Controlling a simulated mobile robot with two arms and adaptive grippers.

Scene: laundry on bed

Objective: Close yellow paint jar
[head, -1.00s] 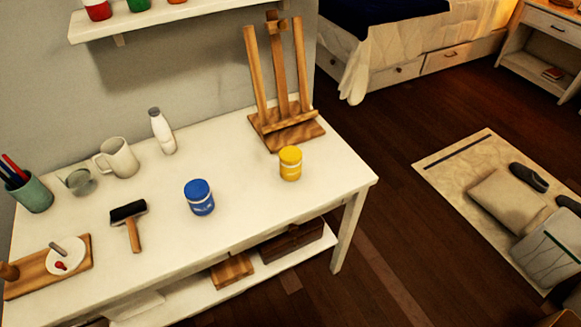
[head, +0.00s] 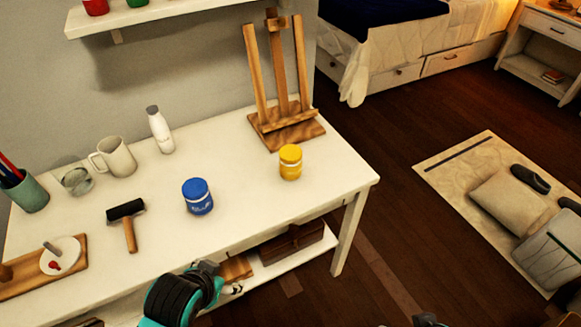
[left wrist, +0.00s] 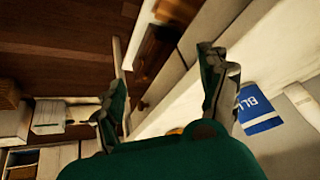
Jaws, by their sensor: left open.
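The yellow paint jar (head: 290,162) stands upright on the white table near its right end, in front of the easel. Its top looks yellow; I cannot tell whether a lid is seated on it. My left gripper (head: 218,279) is low at the table's front edge, below and left of the yellow jar and apart from it. In the left wrist view its two fingers (left wrist: 158,85) are spread with nothing between them. A small yellow patch shows there by the palm, mostly hidden. A dark bit of what may be my right gripper (head: 428,320) shows at the bottom edge.
A blue paint jar (head: 198,196) stands left of the yellow one; it also shows in the left wrist view (left wrist: 262,112). A wooden easel (head: 285,130) stands behind. A roller (head: 127,222), mug (head: 117,157) and bottle (head: 160,130) are further left. The table (head: 250,205) is clear between the jars.

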